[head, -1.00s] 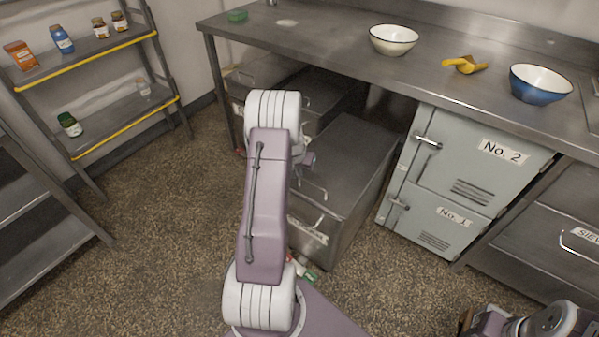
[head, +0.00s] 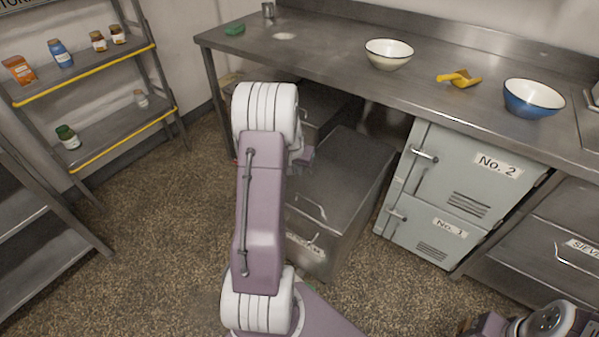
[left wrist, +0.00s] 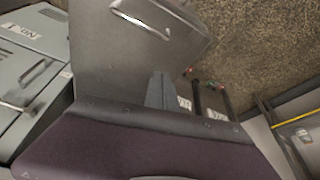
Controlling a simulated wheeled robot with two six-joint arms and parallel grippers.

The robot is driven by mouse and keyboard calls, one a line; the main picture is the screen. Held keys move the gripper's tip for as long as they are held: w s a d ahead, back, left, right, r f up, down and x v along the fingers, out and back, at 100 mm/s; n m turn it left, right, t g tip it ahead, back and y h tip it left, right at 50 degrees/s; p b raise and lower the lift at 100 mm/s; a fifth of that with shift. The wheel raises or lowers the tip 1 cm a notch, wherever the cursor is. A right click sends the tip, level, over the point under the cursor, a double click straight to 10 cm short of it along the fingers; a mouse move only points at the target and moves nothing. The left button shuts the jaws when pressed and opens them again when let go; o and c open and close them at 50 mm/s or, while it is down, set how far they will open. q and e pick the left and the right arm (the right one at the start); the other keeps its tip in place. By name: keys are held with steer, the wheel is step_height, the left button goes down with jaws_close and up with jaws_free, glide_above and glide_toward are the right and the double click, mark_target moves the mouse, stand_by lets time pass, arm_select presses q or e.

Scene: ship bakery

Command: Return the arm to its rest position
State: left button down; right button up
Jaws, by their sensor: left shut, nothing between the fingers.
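My left arm rises in the middle of the head view, with a mauve link and white ribbed joints. Its gripper is mostly hidden behind the arm there; only a small mauve part shows beside the upper joint. In the left wrist view my left gripper (left wrist: 158,90) shows as a grey finger shape beyond the mauve housing. It is shut and holds nothing.
A steel counter (head: 330,55) carries a cream bowl (head: 389,54), a yellow scoop (head: 460,78), a blue bowl (head: 532,98) and a green sponge (head: 235,29). A grey locker (head: 465,190) stands below. A shelf rack (head: 110,130) with jars stands left. The floor (head: 150,240) between is open.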

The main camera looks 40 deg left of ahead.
arm_select(q)
steer(key=w+d+r+m, duration=0.2)
steer(key=w+d+r, duration=0.25)
steer(key=d, duration=0.25)
steer(key=s+d+r+m+h, duration=0.1)
steer(key=s+d+r+m, duration=0.15)
steer(key=d, duration=1.05)
steer(key=s+d+f+g, duration=0.1)
steer(key=s+d+f, duration=0.15)
steer(key=s, duration=0.55)
steer(key=s+d+f+g, duration=0.1)
steer(key=s+d+f, duration=0.15)
steer(key=s, duration=0.55)
step_height(320, 180, up, 16)
steer(key=p, duration=1.5)
steer(key=shift+s+d+g+h+p, duration=0.3)
steer(key=shift+s+p, duration=0.05)
steer(key=shift+s, duration=0.05)
arm_select(e)
step_height(320, 180, up, 16)
steer(key=shift+w+a+f, duration=0.15)
steer(key=shift+w+a, duration=0.1)
steer(key=shift+w, duration=0.05)
